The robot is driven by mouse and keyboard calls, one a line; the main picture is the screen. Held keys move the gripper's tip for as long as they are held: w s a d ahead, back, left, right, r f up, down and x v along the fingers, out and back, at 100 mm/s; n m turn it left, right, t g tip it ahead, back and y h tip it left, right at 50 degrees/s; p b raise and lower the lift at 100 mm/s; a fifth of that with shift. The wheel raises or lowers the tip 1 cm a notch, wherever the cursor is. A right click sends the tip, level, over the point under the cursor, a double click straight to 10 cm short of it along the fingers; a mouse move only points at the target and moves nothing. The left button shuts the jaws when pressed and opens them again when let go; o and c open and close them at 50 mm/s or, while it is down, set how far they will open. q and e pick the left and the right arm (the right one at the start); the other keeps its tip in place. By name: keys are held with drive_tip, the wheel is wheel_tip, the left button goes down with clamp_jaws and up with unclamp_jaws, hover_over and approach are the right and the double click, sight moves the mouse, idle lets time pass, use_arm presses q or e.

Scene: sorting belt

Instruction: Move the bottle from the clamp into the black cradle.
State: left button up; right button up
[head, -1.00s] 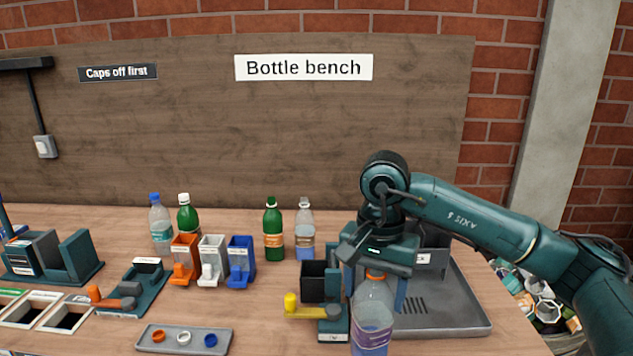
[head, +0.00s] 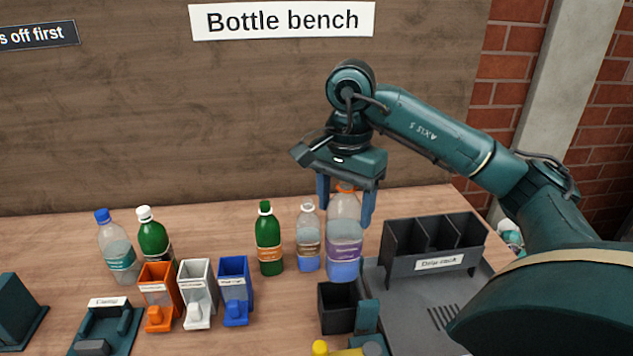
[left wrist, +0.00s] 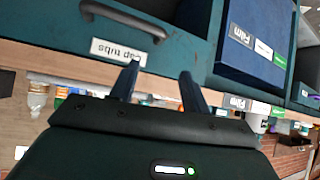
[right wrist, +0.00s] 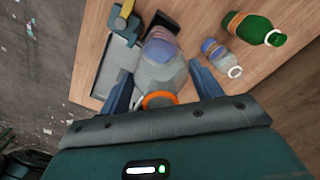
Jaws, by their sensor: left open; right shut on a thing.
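The bottle (head: 344,238) is clear, with an orange ring at its neck, a purple label and a bluish lower part. My right gripper (head: 345,205) is shut on it near the neck and holds it upright. In the right wrist view the bottle (right wrist: 165,65) lies between the fingers. A black open-topped holder, seemingly the cradle (head: 338,308), is just below and in front of the bottle in the head view; it looks empty. A teal piece labelled Clamp (head: 108,318) is at lower left, partly cut off. My left gripper (left wrist: 157,85) is open and empty, out of the head view.
A clear bottle (head: 308,240) and a green bottle (head: 268,240) stand left of the held bottle. Orange, white and blue bins (head: 235,290) stand further left. A drip rack (head: 438,245) stands on a grey tray at right. The left gripper faces teal drawers (left wrist: 180,40).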

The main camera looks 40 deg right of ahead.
drive_tip(key=shift+w, duration=0.25)
drive_tip(key=shift+f, duration=0.2)
drive_tip(key=shift+s+f, duration=0.1)
drive_tip(key=shift+f, duration=0.2)
wheel_tip(320, 180, down, 10)
drive_tip(key=b, duration=0.5)
drive_tip(key=shift+b, duration=0.4)
drive_tip(key=shift+f+b, duration=0.4)
drive_tip(key=shift+f, duration=0.5)
use_arm(q)
drive_tip(key=shift+w+d+f+t+h, duration=0.2)
drive_tip(key=shift+d+f+t+h, duration=0.1)
drive_tip(key=shift+d+f, duration=0.2)
drive_tip(key=shift+w+d+f+t+h, duration=0.2)
drive_tip(key=shift+d+f+h, duration=0.15)
drive_tip(key=shift+d, duration=0.2)
drive_tip(key=shift+w+f+b, duration=0.1)
drive_tip(key=shift+f+b, duration=0.15)
drive_tip(key=shift+b, duration=0.25)
use_arm(e)
drive_tip(key=shift+f, duration=0.25)
